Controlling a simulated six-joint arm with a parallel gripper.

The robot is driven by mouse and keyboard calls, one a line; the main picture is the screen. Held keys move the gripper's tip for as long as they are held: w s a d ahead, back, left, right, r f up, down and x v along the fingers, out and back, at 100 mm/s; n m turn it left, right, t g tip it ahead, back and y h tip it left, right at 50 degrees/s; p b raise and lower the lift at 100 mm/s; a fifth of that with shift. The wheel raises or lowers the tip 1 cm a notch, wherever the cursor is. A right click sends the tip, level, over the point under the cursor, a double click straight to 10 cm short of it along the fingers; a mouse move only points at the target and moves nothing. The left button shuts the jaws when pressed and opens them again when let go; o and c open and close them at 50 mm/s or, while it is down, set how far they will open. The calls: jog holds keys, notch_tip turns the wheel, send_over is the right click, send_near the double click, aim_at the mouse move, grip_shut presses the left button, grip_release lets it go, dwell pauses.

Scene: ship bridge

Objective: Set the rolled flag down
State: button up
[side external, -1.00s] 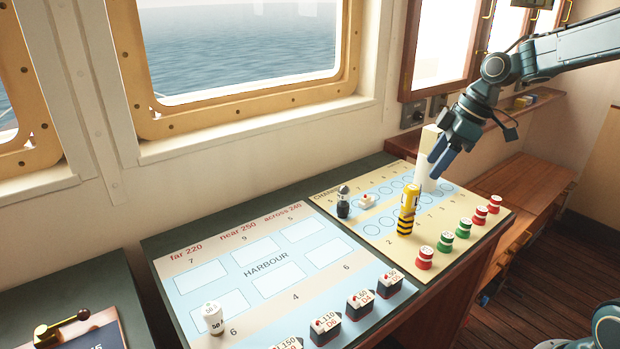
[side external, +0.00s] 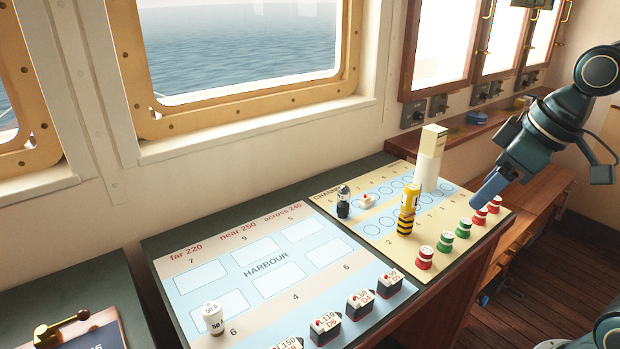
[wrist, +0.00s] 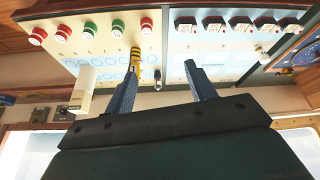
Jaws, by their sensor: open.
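I cannot make out a rolled flag in either view. My gripper (side external: 488,188) is in the side view at the right, with blue fingers pointing down-left, near the right end of the channel board (side external: 372,243). In the wrist view my gripper (wrist: 162,72) has its two fingers well apart, with nothing held between them. A tall cream-white block (side external: 429,165) stands upright on the board, apart from the fingers. A yellow-and-black striped pillar (side external: 406,215) stands in front of it; the pillar also shows in the wrist view (wrist: 135,60).
Red and green buoys (side external: 445,241) line the board's front edge, close to my gripper. The harbour board (side external: 265,262) carries several dark ship blocks (side external: 359,305) and a white marked piece (side external: 212,318). A wooden shelf (side external: 455,133) holds a blue object (side external: 477,118).

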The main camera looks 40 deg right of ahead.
jog(key=s+f+m, duration=0.1)
jog(key=s+m, duration=0.1)
jog(key=s, duration=0.4)
jog(key=shift+s+a+f+t, duration=0.2)
jog(key=shift+a+t, duration=0.1)
jog(key=shift+t, duration=0.1)
